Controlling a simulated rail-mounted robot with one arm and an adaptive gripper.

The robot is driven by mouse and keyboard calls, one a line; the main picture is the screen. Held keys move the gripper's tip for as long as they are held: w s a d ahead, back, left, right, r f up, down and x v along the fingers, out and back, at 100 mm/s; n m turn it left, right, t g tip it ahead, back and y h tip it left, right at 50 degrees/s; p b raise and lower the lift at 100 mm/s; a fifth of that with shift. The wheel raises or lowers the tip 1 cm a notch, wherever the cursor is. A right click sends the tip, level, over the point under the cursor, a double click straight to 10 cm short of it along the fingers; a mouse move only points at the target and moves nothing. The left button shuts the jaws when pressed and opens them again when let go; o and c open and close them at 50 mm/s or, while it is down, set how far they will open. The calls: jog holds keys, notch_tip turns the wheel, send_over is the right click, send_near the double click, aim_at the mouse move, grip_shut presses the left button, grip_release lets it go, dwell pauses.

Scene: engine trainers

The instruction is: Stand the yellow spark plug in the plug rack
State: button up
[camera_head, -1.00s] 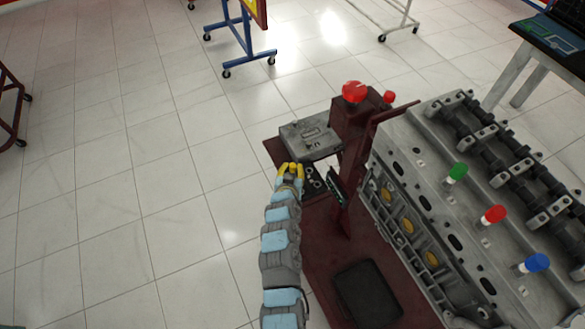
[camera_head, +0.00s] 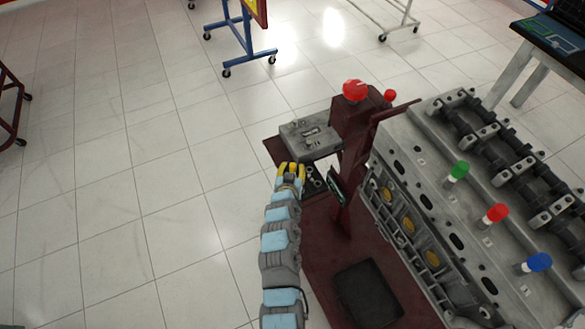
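My gripper (camera_head: 290,168) is at the end of my arm, over the left edge of the dark red stand. Its tip shows yellow parts close together. I cannot tell whether a yellow spark plug is among them or whether the fingers are shut. No separate yellow plug shows elsewhere. A small dark holder with pale rings, possibly the plug rack (camera_head: 315,181), lies just right of the gripper, partly hidden by it.
Green (camera_head: 459,170), red (camera_head: 497,212) and blue (camera_head: 538,262) capped plugs stand on the engine head (camera_head: 425,160). A grey metal block (camera_head: 310,138) lies behind the gripper. A dark red post with a red knob (camera_head: 355,90) rises to the right. A black tray (camera_head: 368,294) lies in front.

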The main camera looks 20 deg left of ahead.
jog(key=shift+o, duration=0.8)
jog(key=shift+s+d+r, duration=0.1)
jog(key=shift+s+d, duration=0.05)
jog(key=shift+s, duration=0.4)
jog(key=v, duration=1.1)
jog(key=shift+r, duration=0.15)
jog(key=shift+w, duration=0.1)
